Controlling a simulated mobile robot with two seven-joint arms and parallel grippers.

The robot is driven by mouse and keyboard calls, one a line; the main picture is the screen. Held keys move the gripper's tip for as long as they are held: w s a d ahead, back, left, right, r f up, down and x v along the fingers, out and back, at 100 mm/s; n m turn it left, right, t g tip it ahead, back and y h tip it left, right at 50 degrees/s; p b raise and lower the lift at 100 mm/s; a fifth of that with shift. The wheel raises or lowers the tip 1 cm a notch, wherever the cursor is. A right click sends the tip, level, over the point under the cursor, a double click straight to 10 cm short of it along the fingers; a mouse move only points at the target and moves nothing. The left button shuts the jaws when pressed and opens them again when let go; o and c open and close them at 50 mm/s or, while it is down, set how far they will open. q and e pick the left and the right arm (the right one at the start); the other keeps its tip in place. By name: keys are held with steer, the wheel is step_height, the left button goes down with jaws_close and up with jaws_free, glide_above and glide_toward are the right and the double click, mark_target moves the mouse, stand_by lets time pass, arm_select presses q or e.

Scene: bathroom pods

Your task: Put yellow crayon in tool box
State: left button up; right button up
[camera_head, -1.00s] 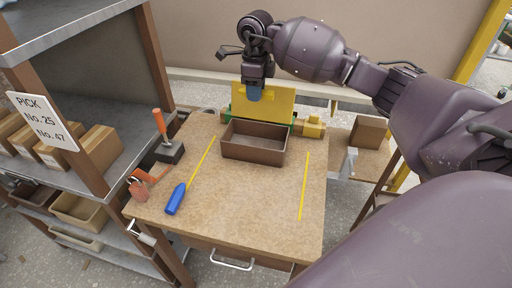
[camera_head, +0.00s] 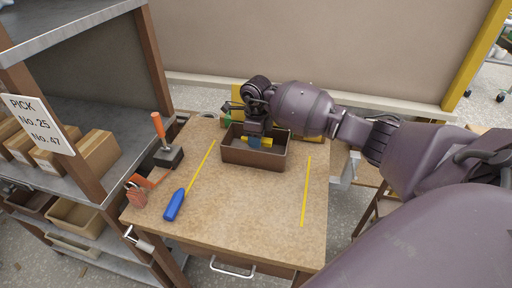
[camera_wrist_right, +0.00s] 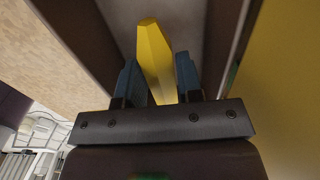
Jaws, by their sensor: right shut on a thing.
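The tool box is the brown open box (camera_head: 250,159) at the back middle of the workbench; its wall also shows in the right wrist view (camera_wrist_right: 82,35). My right gripper (camera_head: 255,142) is low in the box's opening, with its blue fingertips partly hidden by the wrist. In the right wrist view my right gripper (camera_wrist_right: 158,85) is shut on the yellow crayon (camera_wrist_right: 155,55), which sticks out past the fingertips towards the grey box floor. I cannot tell whether the crayon touches the floor. My left gripper is out of view.
A blue-handled tool (camera_head: 174,205) and orange-handled tools stand or lie at the left of the workbench (camera_head: 240,210). Yellow lines mark its top. A yellow panel stands behind the box, mostly hidden by my arm. A shelf (camera_head: 60,180) with cartons is at left. The bench front is clear.

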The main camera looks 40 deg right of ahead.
step_height(320, 180, down, 4)
steer(key=shift+r, duration=0.2)
steer(key=shift+f, duration=0.2)
steer(key=shift+b, duration=0.3)
steer(key=o, duration=1)
steer(key=shift+f, duration=0.1)
